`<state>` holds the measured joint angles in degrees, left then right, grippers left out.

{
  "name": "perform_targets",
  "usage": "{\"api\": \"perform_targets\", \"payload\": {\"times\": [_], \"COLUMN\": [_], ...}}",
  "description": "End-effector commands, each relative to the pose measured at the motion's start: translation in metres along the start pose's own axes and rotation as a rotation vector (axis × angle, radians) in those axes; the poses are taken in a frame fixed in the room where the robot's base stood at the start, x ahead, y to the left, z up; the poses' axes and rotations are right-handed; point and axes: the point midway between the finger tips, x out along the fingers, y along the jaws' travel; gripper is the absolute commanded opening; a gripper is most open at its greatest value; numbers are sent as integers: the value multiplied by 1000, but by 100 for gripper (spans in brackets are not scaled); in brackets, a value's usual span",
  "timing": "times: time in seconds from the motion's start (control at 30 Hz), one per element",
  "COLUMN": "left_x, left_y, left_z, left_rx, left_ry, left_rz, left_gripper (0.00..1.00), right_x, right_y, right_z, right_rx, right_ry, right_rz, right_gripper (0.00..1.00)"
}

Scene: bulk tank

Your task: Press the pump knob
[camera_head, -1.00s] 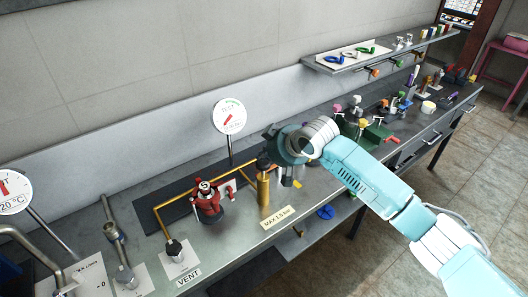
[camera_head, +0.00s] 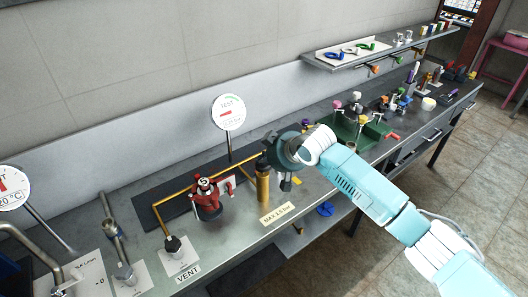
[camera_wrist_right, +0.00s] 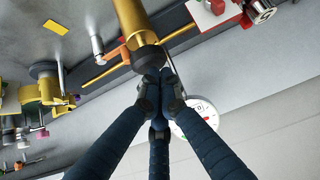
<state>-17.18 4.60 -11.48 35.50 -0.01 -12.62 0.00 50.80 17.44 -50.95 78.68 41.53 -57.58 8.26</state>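The pump is an upright brass cylinder (camera_head: 263,186) with a dark round knob (camera_head: 262,163) on top. It stands on the bench behind the MAX label. My right gripper (camera_head: 286,184) is just right of the pump in the head view, and its arm comes in from the right. In the right wrist view its dark blue fingers (camera_wrist_right: 155,82) come together at the tips, with nothing seen between them. The tips overlap the edge of the dark knob (camera_wrist_right: 148,59); I cannot tell whether they touch it. My left gripper is out of view.
A round TEST gauge (camera_head: 228,112) stands behind the pump. A red valve (camera_head: 206,196) and brass piping (camera_head: 174,196) lie to its left, with a VENT label (camera_head: 188,273) in front. A green tray (camera_head: 350,135) with coloured parts is at the right.

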Motion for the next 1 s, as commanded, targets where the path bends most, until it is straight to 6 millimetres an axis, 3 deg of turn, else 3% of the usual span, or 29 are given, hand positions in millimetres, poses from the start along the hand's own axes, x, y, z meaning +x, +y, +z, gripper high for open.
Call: {"api": "perform_targets", "payload": {"times": [0.17, 0.43, 0.5, 0.8, 1.0], "left_x": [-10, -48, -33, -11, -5], "left_y": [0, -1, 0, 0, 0], "left_z": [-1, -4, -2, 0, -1], "left_rx": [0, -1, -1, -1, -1], "left_ry": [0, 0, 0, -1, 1], "left_rz": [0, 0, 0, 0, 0], "left_gripper": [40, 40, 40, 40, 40], "right_x": [-5, -32, -37, -94, -120], "right_y": [0, 4, 5, 5, 5], "right_z": [-2, -33, -26, -28, -29], "right_rx": [2, 4, 2, 1, 2], "right_ry": [-11, -5, -1, 4, 1], "right_rz": [-1, 2, 3, 5, 4], "right_gripper": [0, 0, 0, 0, 0]}}
